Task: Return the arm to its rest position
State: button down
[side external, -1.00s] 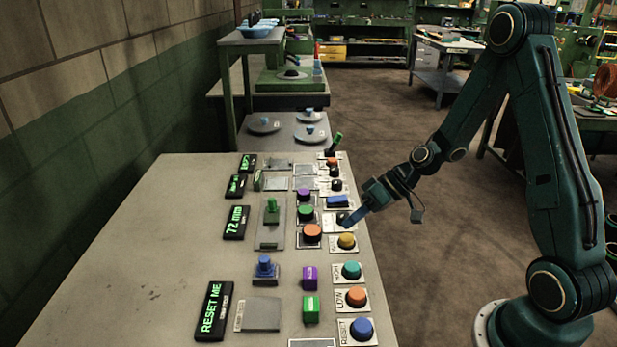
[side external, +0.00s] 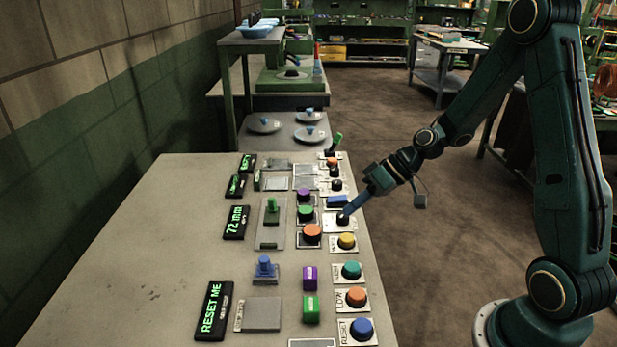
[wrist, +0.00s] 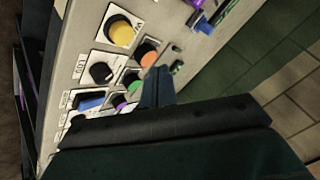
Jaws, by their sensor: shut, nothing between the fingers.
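My arm is dark green and stands at the right of the side view. My gripper (side external: 349,212) has blue fingers that are shut and empty. In the side view its tips appear just above and beside a black knob (side external: 343,221) on the right edge of the table; I cannot tell whether they touch it. In the wrist view the shut fingers (wrist: 157,88) point over the panel, with the black knob (wrist: 101,72) apart to their left. The yellow button (side external: 347,241) is just nearer the camera than the black knob.
The grey table (side external: 150,270) holds several coloured buttons, blocks and lit displays, one reading "RESET ME" (side external: 214,311) and one "72 mm" (side external: 236,222). A blue reset button (side external: 361,329) is at the near right. The floor right of the table is clear.

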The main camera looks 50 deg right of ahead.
dwell(0.3)
jog(key=s+a+r+h, duration=0.2)
jog(key=s+r+h, duration=0.1)
jog(key=s+r, duration=0.5)
jog(key=s+a+r+m+h, duration=0.1)
jog(key=s+r+h, duration=0.3)
jog(key=s+r, duration=0.4)
jog(key=s+a, duration=0.1)
jog(key=s, duration=0.4)
jog(key=shift+s+r, duration=0.25)
